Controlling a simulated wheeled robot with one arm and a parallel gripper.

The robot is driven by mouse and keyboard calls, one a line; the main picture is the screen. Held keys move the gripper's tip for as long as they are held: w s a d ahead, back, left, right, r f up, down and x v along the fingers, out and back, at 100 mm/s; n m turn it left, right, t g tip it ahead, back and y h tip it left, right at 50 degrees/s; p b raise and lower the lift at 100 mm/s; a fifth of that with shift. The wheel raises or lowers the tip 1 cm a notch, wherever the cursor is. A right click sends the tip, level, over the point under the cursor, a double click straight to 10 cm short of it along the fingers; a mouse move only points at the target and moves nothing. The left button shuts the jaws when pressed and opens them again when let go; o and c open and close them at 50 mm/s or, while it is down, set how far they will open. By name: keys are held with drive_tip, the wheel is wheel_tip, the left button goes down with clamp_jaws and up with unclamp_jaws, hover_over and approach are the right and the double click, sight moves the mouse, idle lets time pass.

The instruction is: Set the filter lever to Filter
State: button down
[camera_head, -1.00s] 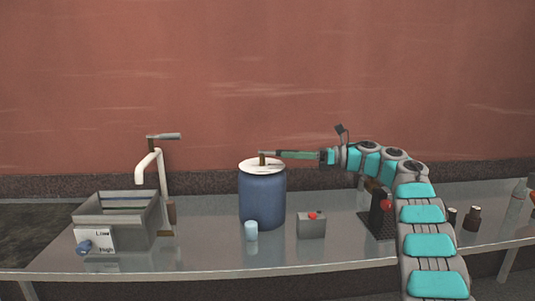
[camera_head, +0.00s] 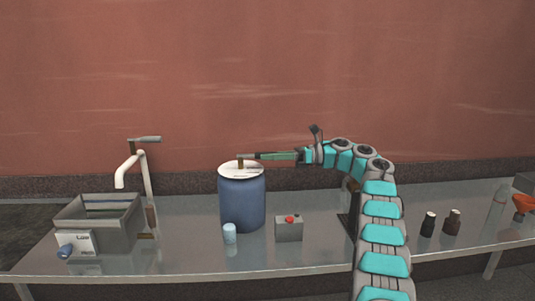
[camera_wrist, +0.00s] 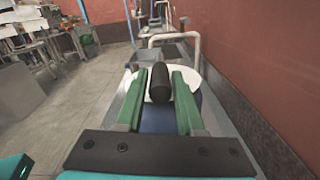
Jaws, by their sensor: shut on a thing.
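A blue drum (camera_head: 242,203) with a white lid (camera_head: 228,170) stands on the table left of centre. A short brown post with a lever (camera_head: 240,161) stands on the lid, the lever pointing right towards my arm. My gripper (camera_head: 262,156) reaches in from the right, level above the lid, with its green fingers along the lever. The white lid (camera_wrist: 197,77) shows behind. Any lid lettering is too small to read.
On the table (camera_head: 190,262) are a light blue cup (camera_head: 229,233) and a grey box with a red button (camera_head: 289,229) before the drum. A grey sink-like bin (camera_head: 98,213) and cream tap pipe (camera_head: 128,168) stand left. Dark bottles (camera_head: 428,224) stand right of my arm.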

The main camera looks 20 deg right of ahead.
drive_tip(key=shift+w+r+g+p, duration=0.15)
drive_tip(key=shift+g+p, duration=0.15)
idle(0.6)
drive_tip(key=c, duration=0.5)
unclamp_jaws()
drive_tip(key=shift+d, duration=0.1)
